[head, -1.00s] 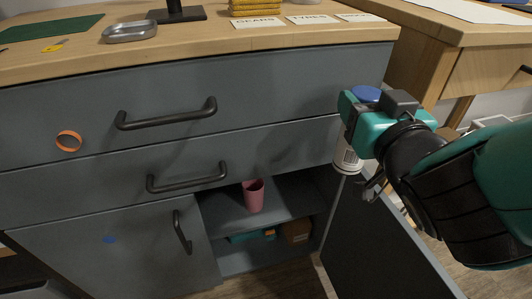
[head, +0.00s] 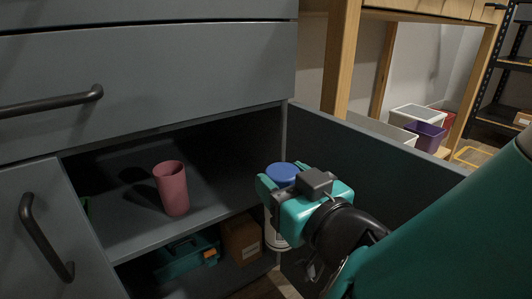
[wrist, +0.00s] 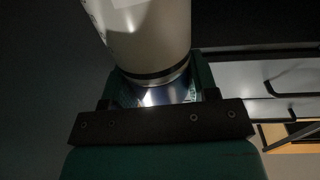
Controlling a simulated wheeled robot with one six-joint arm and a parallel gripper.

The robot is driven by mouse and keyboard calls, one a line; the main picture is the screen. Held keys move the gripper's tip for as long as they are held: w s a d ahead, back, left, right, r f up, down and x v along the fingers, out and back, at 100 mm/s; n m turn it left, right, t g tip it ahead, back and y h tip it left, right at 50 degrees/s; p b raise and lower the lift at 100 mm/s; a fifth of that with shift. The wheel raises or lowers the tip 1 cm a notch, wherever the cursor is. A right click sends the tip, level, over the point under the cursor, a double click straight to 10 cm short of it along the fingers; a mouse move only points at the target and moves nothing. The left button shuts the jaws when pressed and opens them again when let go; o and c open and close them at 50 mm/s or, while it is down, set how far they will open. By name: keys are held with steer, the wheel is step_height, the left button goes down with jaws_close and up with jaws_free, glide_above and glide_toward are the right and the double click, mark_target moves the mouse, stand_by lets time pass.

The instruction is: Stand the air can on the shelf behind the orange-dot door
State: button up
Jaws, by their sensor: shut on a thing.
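The air can, with a blue cap and pale body (head: 275,238), is held upright by my gripper (head: 283,187) in the head view. In the wrist view the can (wrist: 150,35) fills the top middle between the jaws. My gripper is shut on it, in front of the right side of the open cupboard. The cupboard's upper shelf (head: 130,232) is in view, left of my gripper. The open door (head: 370,155) stands out to the right, behind my arm; no orange dot shows on it.
A pink cup (head: 172,188) stands on the shelf, with free room to its right. Below are a teal case (head: 185,255) and a brown box (head: 241,240). A closed door (head: 50,235) with a handle is at left, and drawers (head: 150,75) are above.

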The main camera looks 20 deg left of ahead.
steer(key=f+p+x, duration=0.1)
steer(key=p+x, duration=0.4)
steer(key=x, duration=1.2)
steer(key=shift+w+a+f+p, duration=0.2)
steer(key=shift+w+f+p, duration=0.05)
steer(key=shift+p, duration=0.05)
steer(key=shift+f, duration=0.2)
steer(key=o, duration=1.4)
